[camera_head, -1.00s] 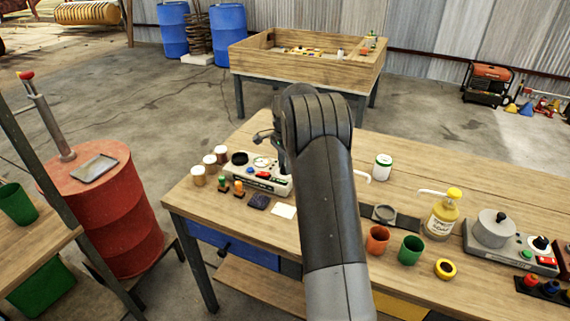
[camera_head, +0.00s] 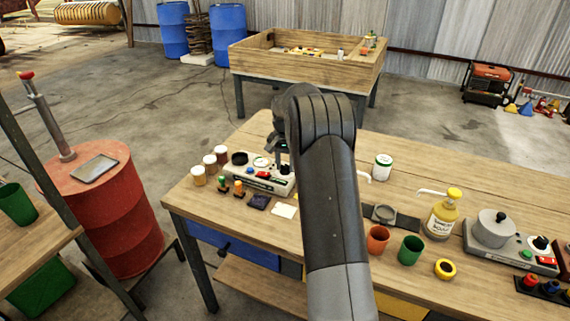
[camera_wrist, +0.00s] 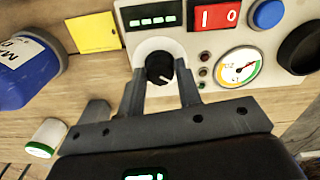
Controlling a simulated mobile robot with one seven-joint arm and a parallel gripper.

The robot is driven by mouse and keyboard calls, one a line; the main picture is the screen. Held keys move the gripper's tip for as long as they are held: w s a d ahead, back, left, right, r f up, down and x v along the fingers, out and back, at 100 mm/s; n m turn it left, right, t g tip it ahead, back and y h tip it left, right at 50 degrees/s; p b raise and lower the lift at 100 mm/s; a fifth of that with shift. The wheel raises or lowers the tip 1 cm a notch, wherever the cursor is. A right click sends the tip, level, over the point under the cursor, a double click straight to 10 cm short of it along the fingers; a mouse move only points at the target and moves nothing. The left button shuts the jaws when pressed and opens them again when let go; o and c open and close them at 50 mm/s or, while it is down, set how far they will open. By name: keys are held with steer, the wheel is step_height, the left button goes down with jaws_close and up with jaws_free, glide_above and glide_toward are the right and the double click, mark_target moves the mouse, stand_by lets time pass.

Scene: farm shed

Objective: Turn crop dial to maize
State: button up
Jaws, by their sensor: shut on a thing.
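The crop dial is a small black knob (camera_wrist: 159,66) with a short pale mark, on a white ring of the device's panel. In the wrist view my gripper (camera_wrist: 161,82) has one finger on each side of the knob and is shut on it. The pale mark points towards the lower right of that view. No crop names are readable around the knob. In the head view the grey-white tester (camera_head: 258,176) stands at the table's left end. My gripper (camera_head: 281,152) is over its right end, and my arm hides part of it.
The panel also carries a red switch (camera_wrist: 214,17), a blue button (camera_wrist: 267,14) and a round gauge (camera_wrist: 238,67). Several small jars (camera_head: 210,163) stand left of the tester.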

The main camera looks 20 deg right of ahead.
mark_target(285, 166)
stand_by(0.3)
steer(key=o, duration=1)
steer(key=shift+c, duration=0.2)
step_height(285, 166, up, 11)
stand_by(0.3)
